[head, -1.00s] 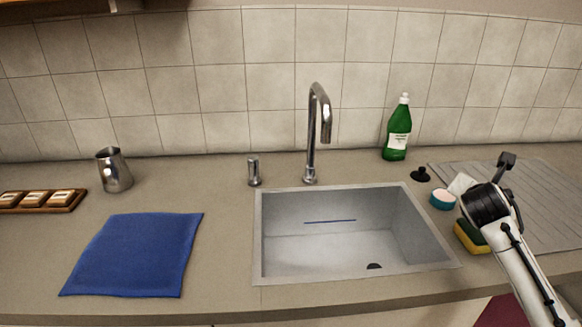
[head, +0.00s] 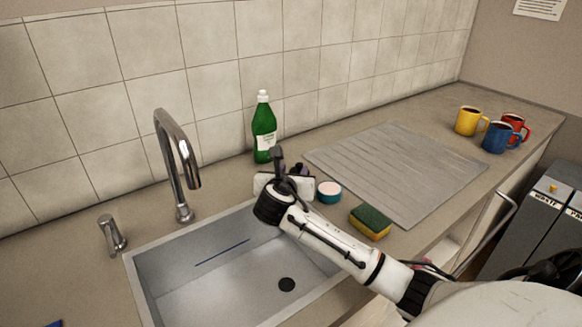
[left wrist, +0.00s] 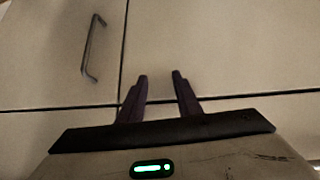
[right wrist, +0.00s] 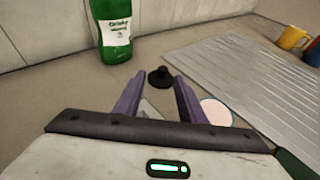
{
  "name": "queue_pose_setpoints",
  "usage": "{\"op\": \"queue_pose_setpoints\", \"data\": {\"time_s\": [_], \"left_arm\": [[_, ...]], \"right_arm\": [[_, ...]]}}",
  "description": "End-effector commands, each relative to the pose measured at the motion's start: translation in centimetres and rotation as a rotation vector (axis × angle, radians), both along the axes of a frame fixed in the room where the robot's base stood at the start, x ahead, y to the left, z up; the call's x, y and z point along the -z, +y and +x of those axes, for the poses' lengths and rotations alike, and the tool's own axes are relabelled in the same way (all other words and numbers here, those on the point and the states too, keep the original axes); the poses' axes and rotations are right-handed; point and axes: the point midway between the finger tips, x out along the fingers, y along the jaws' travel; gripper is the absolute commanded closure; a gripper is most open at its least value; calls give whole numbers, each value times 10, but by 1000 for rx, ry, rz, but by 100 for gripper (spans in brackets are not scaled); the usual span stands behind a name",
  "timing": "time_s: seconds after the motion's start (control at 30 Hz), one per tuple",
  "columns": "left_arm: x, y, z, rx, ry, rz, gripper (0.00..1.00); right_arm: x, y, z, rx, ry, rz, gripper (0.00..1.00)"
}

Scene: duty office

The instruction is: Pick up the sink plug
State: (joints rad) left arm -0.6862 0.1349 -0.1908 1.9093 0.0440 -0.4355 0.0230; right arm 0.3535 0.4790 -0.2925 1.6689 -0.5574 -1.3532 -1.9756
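The sink plug is a small black disc with a knob. In the right wrist view the sink plug (right wrist: 160,78) sits on the counter, just beyond and between my right fingertips. In the head view the sink plug (head: 300,169) seems to show only in part, behind my right gripper. My right gripper (right wrist: 159,88) is open and empty, with its fingers pointing at the plug. In the head view my right gripper (head: 287,170) is over the sink's back right corner. My left gripper (left wrist: 159,77) is open and empty in front of pale cabinet fronts.
A green bottle (head: 264,130) stands behind left of the plug. A round teal-and-pink item (head: 329,192), a sponge (head: 370,222) and a ridged drainboard (head: 400,165) lie to the right. The sink (head: 215,222) is in front, with a tall tap (head: 172,160) behind it.

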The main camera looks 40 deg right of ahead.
Motion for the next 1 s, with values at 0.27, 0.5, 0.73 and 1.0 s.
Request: {"op": "queue_pose_setpoints", "data": {"time_s": [0.27, 0.5, 0.73, 1.0], "left_arm": [[1, 0, 0, 1, 1, 1, 69], [0, 0, 0, 1, 1, 1, 69], [-1, 0, 0, 1, 1, 1, 69], [-2, 1, 0, 0, 1, 2, 69]], "right_arm": [[13, -28, 21, 1, 1, 1, 63], [21, -47, 34, 4, 2, 1, 63], [30, -67, 49, 2, 0, 0, 63], [32, -70, 52, 0, -1, 1, 63]]}}
